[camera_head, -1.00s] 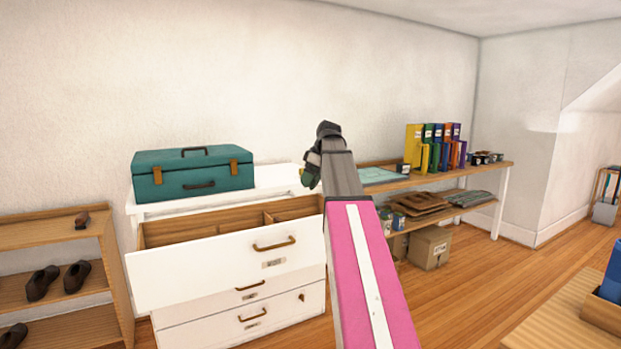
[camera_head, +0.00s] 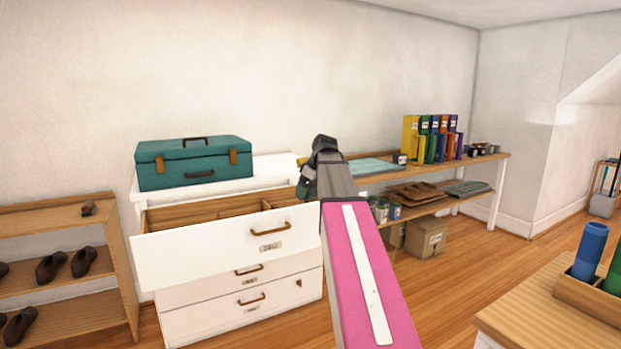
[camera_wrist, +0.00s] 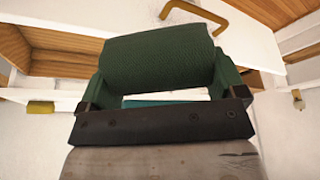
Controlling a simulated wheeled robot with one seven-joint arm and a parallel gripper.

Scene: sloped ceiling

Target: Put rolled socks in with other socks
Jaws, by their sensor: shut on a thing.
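A dark green ribbed roll, which looks like the rolled socks (camera_wrist: 158,60), lies across my gripper in the wrist view. My gripper (camera_wrist: 160,92) is shut on it. In the head view my gripper (camera_head: 306,187) is beside the right end of the open top drawer (camera_head: 230,247), seemingly above its level. The drawer belongs to a white dresser and has wooden dividers. Its front wall hides the compartment floors, and no other socks show.
A teal case (camera_head: 193,163) stands on the dresser top. A shoe rack (camera_head: 65,260) stands at the left. A wooden shelf table (camera_head: 450,170) with binders (camera_head: 430,138) is at the right. A wooden table (camera_head: 520,310) with a blue cylinder (camera_head: 590,250) is at the front right.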

